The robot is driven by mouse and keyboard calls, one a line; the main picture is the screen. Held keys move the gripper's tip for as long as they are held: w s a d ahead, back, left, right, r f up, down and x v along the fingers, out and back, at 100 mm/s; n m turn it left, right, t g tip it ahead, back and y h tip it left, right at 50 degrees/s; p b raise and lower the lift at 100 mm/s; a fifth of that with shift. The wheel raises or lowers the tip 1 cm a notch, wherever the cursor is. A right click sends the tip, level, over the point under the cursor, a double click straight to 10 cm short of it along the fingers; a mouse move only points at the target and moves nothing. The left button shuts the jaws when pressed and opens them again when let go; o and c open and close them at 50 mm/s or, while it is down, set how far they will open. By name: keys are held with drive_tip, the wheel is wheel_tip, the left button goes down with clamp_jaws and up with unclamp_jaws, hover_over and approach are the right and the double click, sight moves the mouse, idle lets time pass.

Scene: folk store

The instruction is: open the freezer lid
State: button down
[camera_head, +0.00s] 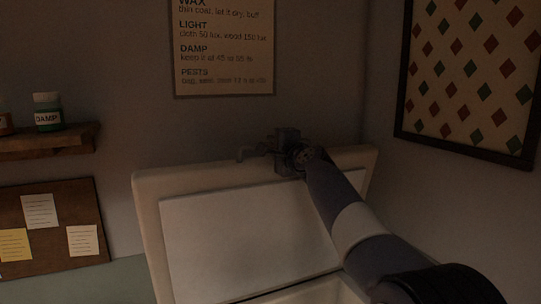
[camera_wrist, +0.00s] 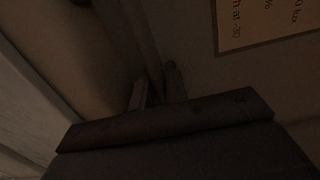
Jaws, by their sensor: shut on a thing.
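The freezer lid (camera_head: 250,235) stands raised in the head view, tilted up steeply, with its pale inner panel facing me. A strip of the freezer body's light rim (camera_head: 318,293) shows below it. My gripper (camera_head: 286,150) is at the lid's top edge, right of its middle, shut on the lid's handle (camera_head: 246,153). One end of the handle shows to the left of the gripper. In the wrist view, my fingertips (camera_wrist: 156,88) close around a dark bar, and the lid's pale side (camera_wrist: 35,105) is at the left. The grip itself is dark and partly hidden.
A wall sign (camera_head: 224,45) hangs behind and above the lid. A framed diamond pattern (camera_head: 470,75) is on the right wall, near my arm. At the left are a wooden shelf (camera_head: 50,140) with jars (camera_head: 47,112) and a cork board (camera_head: 75,215).

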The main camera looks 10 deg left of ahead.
drive_tip(key=f+b+v, duration=0.1)
drive_tip(key=b+v, duration=0.5)
drive_tip(key=b, duration=0.3)
drive_tip(key=shift+f+t+y, duration=0.25)
drive_tip(key=shift+t+y, duration=0.05)
drive_tip(key=shift+t, duration=0.1)
drive_tip(key=shift+s+d, duration=0.1)
drive_tip(key=c, duration=1.5)
unclamp_jaws()
drive_tip(key=shift+o, duration=0.2)
drive_tip(key=b+v, duration=0.4)
drive_tip(key=v, duration=0.6)
drive_tip(key=shift+s+d, duration=0.25)
drive_tip(key=shift+s, duration=0.1)
